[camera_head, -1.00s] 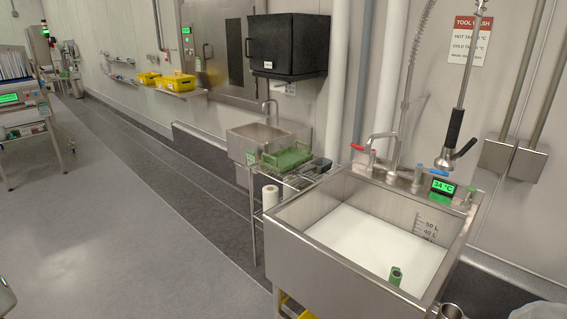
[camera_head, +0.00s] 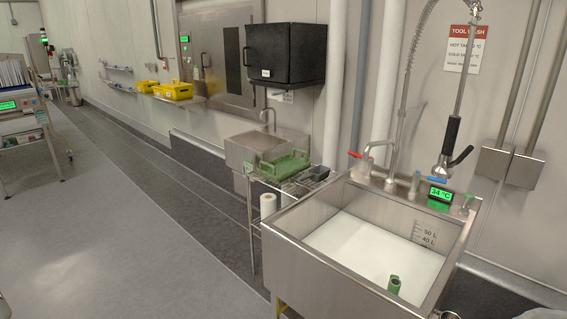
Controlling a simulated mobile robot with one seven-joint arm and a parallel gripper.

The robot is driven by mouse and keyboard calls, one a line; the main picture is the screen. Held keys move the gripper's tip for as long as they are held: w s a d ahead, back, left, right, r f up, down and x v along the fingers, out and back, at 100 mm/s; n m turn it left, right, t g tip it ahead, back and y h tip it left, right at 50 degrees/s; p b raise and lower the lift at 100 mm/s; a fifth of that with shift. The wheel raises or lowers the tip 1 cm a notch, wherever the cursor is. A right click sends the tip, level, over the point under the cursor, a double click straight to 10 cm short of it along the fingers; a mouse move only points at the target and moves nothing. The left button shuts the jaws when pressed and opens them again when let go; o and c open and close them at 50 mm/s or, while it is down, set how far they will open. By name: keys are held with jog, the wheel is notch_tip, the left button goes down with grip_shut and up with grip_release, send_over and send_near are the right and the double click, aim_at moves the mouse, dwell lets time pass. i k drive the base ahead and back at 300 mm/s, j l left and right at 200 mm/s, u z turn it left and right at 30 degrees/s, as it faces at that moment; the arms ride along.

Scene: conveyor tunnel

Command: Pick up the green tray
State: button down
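The green tray (camera_head: 286,163) lies on a small wire rack (camera_head: 262,186) between the small hand sink and the large wash sink. It looks shallow, with raised sides, and sits at the rack's back left. Dark grey containers (camera_head: 314,174) lie beside it on the right. My gripper is not in view, so its state and its distance from the tray cannot be seen.
The large steel wash sink (camera_head: 281,223) holds whitish water and a green object (camera_head: 394,284). A small sink (camera_head: 243,150) stands behind the rack. A black box (camera_head: 286,48) hangs above. Yellow bins (camera_head: 175,90) sit on a wall shelf. The grey floor (camera_head: 130,225) at left is open.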

aim_at(282, 168)
jog(key=i+j+u, duration=0.5)
jog(key=i+u, duration=0.25)
jog(key=i, duration=0.2)
jog(key=i+u, duration=0.4)
jog(key=i, duration=0.15)
jog(key=i+u, duration=0.15)
jog(key=i, duration=1.05)
jog(key=i+z, duration=0.45)
jog(key=i+j+z, duration=0.25)
jog(key=i+z, duration=0.35)
jog(key=z, duration=0.25)
jog(key=i+j+z, duration=0.2)
jog(key=z, duration=0.2)
jog(key=i+j+z, duration=0.2)
jog(key=z, duration=0.25)
jog(key=i+j+z, duration=0.15)
jog(key=z, duration=0.25)
jog(key=i+j+z, duration=0.1)
jog(key=j+z, duration=0.35)
jog(key=i+j+z, duration=0.1)
jog(key=j+z, duration=0.3)
jog(key=i+j+z, duration=0.1)
jog(key=j+z, duration=0.3)
jog(key=l, duration=0.1)
